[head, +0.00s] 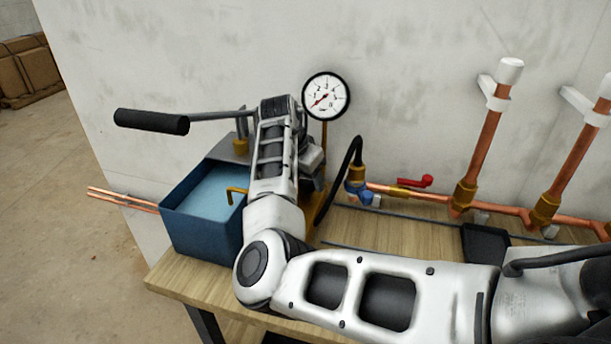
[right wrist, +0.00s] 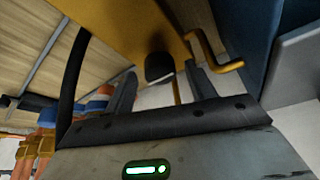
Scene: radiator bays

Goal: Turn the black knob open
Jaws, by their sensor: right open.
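The black knob (right wrist: 158,67) shows in the right wrist view, on the underside of a yellow-orange pump body (right wrist: 130,25) as seen there. My right gripper (right wrist: 161,84) is open, its two dark fingers pointing at the knob, one to either side of it in the picture. I cannot tell whether they touch it. In the head view, my right arm reaches across the bench and the right gripper (head: 312,160) is bent down beside the pump, its fingertips unclear. The knob is hidden there behind my arm. My left gripper is not in view.
A blue tank (head: 200,233) of water, a black-gripped lever (head: 152,122) and a pressure gauge (head: 326,96) crowd the gripper. A black hose (head: 346,158) leads to copper pipes with a red-handled valve (head: 415,182). A black tray (head: 484,243) lies on the wooden bench (head: 180,276).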

